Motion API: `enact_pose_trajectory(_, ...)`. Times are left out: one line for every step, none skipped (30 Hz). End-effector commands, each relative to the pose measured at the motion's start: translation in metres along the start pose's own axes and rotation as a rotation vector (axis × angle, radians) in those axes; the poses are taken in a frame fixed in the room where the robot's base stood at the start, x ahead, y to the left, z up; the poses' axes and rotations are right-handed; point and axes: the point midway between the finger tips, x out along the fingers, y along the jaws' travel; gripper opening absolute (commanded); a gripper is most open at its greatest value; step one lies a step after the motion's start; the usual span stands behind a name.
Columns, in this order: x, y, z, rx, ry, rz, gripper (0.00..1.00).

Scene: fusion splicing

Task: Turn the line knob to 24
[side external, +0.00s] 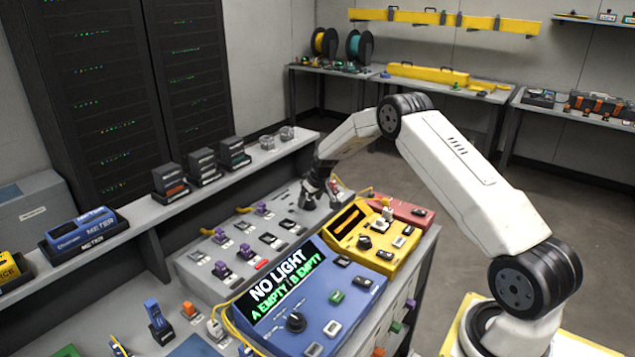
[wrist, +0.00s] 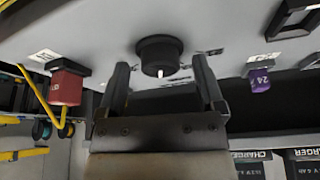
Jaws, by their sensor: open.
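The line knob is a round black knob (wrist: 160,50) on the grey panel in the wrist view, with a small white mark on its near edge. My gripper (wrist: 162,80) is open, with one finger on each side of the knob. I cannot tell whether the fingers touch it. A purple piece marked 24 (wrist: 260,80) is on the panel to the right, and a red piece (wrist: 67,88) with partly readable lettering is to the left. In the side external view my gripper (side external: 318,200) is down at the panel's far end, and the knob is hidden there.
A blue device (side external: 310,290) reading "NO LIGHT, A EMPTY / B EMPTY" stands nearest the camera. A yellow device (side external: 373,240) and a red one (side external: 410,213) are beyond it, close to my gripper. A raised shelf (side external: 200,190) runs behind the panel.

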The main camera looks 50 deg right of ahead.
Motion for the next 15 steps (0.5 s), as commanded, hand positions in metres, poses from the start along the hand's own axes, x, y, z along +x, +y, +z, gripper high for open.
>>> enact_pose_trajectory(0.0008, -0.0002, -0.0001, 0.000, 0.000, 0.000, 0.87)
enact_pose_trajectory(0.0010, -0.0002, -0.0001, 0.000, 0.000, 0.000, 0.87)
enact_pose_trajectory(0.0011, -0.0001, -0.0001, 0.000, 0.000, 0.000, 0.87)
enact_pose_trajectory(0.0012, -0.0001, -0.0002, 0.000, 0.000, 0.000, 0.87)
enact_pose_trajectory(0.0011, -0.0001, -0.0001, 0.000, 0.000, 0.000, 0.87)
enact_pose_trajectory(0.0011, -0.0001, -0.0001, 0.000, 0.000, 0.000, 0.87)
enact_pose_trajectory(0.0010, -0.0001, -0.0001, 0.000, 0.000, 0.000, 0.87)
enact_pose_trajectory(0.0010, -0.0001, -0.0001, 0.000, 0.000, 0.000, 0.87)
enact_pose_trajectory(0.0010, -0.0001, -0.0001, 0.000, 0.000, 0.000, 0.84)
enact_pose_trajectory(0.0010, -0.0001, -0.0001, 0.000, 0.000, 0.000, 0.74)
enact_pose_trajectory(0.0010, 0.0000, -0.0001, 0.000, 0.000, 0.000, 0.65)
enact_pose_trajectory(0.0009, 0.0000, -0.0001, 0.000, 0.000, 0.000, 0.52)
enact_pose_trajectory(0.0010, 0.0000, -0.0001, 0.000, 0.000, 0.000, 0.42)
enact_pose_trajectory(0.0009, 0.0000, -0.0001, 0.000, 0.000, 0.000, 0.33)
enact_pose_trajectory(0.0009, 0.0000, -0.0001, 0.000, 0.000, 0.000, 0.20)
